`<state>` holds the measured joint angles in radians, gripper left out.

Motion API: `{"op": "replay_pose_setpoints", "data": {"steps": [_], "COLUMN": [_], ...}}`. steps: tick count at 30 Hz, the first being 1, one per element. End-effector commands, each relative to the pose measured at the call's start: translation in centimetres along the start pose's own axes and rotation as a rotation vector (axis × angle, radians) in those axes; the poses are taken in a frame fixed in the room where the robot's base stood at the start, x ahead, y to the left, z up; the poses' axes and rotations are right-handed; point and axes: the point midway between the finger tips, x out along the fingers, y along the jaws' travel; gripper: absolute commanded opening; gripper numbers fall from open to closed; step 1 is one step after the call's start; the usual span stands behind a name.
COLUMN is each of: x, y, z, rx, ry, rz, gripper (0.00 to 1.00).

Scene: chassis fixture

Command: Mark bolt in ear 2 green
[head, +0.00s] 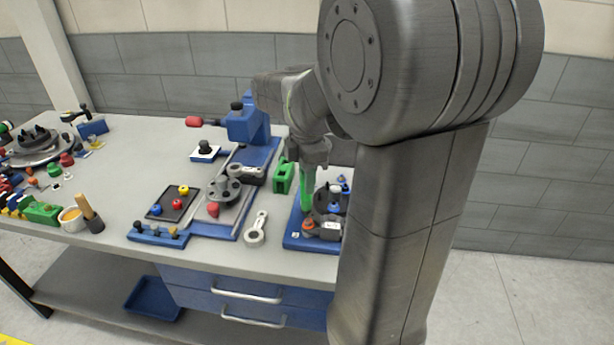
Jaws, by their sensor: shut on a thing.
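My gripper (309,164) points down at the right part of the workbench and is shut on a green marker (307,190). The marker is about upright, its lower end over or at the left side of a fixture on a blue base plate (292,239). I cannot tell whether its tip touches anything. The fixture carries a dark round part (324,200), small blue pieces (342,180) and an orange piece (308,225). My own arm hides the fixture's right side. The bolt in ear 2 and the ear numbers are too small or hidden to make out.
A green block (284,178) stands left of the marker. A blue vise (246,125) with a red handle is behind it. A grey link (257,229) lies left of the fixture. A dark tray (174,203) with coloured knobs and a cup (72,219) stand further left.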

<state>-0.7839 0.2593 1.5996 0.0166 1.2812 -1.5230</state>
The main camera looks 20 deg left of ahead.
Motion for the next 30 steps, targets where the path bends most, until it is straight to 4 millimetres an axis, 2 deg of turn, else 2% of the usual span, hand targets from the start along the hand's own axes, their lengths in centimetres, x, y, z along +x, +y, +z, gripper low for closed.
{"op": "replay_pose_setpoints", "data": {"steps": [30], "x": [1.2], "y": [0.0], "z": [0.0], "rx": [0.000], "ry": [0.000], "rz": [-0.001], "gripper": [0.00]}}
